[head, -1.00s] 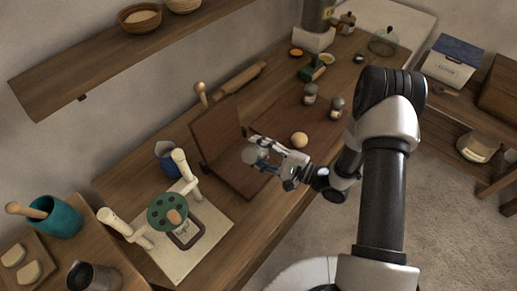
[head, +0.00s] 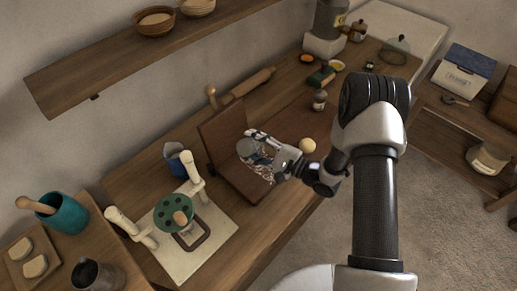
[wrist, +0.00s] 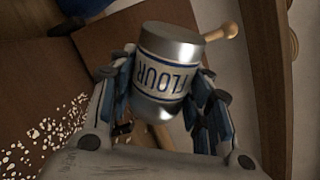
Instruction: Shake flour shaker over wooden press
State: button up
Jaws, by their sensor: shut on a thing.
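The flour shaker (wrist: 165,65) is a metal cylinder with a cream label reading FLOUR, upside down in the wrist view. My gripper (wrist: 162,78) is shut around its sides. In the head view the shaker (head: 246,147) is a small grey shape at the end of my gripper (head: 262,149), above the wooden press. The wooden press (head: 243,185) is dark brown, with its hinged plate (head: 221,137) standing up and a wooden handle behind it. White flecks of flour (wrist: 48,130) lie scattered on its lower plate.
A pale dough ball (head: 307,145) sits right of my gripper. A green disc press with white posts (head: 174,214) stands on a pale board in front. A blue container (head: 178,158) and a rolling pin (head: 252,81) are near the wall. A small shaker (head: 319,99) stands farther back.

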jog(key=shift+w+x, duration=0.2)
jog(key=shift+x, duration=1.15)
jog(key=shift+s+a+p, duration=0.75)
jog(key=shift+s+a, duration=2.1)
jog(key=shift+s, duration=0.8)
jog(key=v, duration=0.8)
jog(key=shift+s+p, duration=0.35)
jog(key=shift+s, duration=0.1)
